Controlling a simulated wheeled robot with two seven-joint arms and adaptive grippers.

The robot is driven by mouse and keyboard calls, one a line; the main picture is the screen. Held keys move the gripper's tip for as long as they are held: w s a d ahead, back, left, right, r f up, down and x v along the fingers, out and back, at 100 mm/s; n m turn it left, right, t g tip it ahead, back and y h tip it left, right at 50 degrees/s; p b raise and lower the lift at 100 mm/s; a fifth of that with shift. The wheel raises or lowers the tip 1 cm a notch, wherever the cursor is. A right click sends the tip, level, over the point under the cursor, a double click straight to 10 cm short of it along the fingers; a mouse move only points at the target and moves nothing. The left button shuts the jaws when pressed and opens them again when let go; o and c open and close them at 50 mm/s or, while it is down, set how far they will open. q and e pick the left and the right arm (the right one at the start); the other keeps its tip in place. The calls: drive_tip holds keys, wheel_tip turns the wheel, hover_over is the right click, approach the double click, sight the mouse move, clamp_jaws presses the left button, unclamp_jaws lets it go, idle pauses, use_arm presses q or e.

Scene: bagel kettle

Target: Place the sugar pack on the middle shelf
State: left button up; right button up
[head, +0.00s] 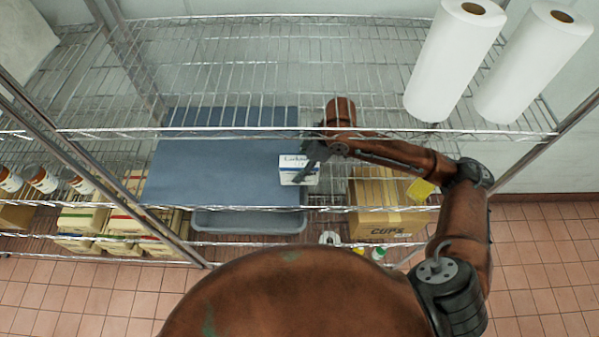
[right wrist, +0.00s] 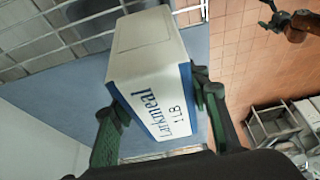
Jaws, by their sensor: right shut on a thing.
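The sugar pack (head: 287,164) is a white box with a blue band and blue lettering. In the right wrist view the same pack (right wrist: 150,55) fills the middle, reading "Larkmeal 1 LB". My right gripper (head: 304,168) is shut on it, with a finger on each side of the pack in the wrist view. The pack is over the right end of a blue flat surface (head: 215,180) on the middle level of the wire rack, below the top shelf. I cannot tell whether it touches that surface. A dark gripper on a brown arm, seemingly my left gripper (right wrist: 272,20), shows small; its jaws are unclear.
Two paper towel rolls (head: 452,60) stand on the top wire shelf (head: 250,75). A cardboard cups box (head: 385,222) is right of the pack, lower down. A grey-blue bin (head: 250,222) sits below the blue surface. Jars (head: 43,180) and packs (head: 82,218) are at left.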

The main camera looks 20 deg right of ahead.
drive_tip(key=shift+f, duration=1.5)
drive_tip(key=shift+f, duration=0.25)
drive_tip(key=o, duration=1.6)
drive_tip(key=shift+f, duration=0.1)
drive_tip(key=shift+r, duration=0.2)
drive_tip(key=d+r, duration=0.2)
drive_tip(key=r, duration=0.1)
drive_tip(key=shift+s+d, duration=0.1)
drive_tip(key=shift+s, duration=0.2)
drive_tip(key=s+d, duration=0.1)
drive_tip(key=d, duration=0.2)
drive_tip(key=s+d+b, duration=0.1)
drive_tip(key=d, duration=0.3)
drive_tip(key=s+d, duration=0.1)
drive_tip(key=d, duration=0.2)
drive_tip(key=shift+d, duration=0.3)
drive_tip(key=shift+a, duration=0.1)
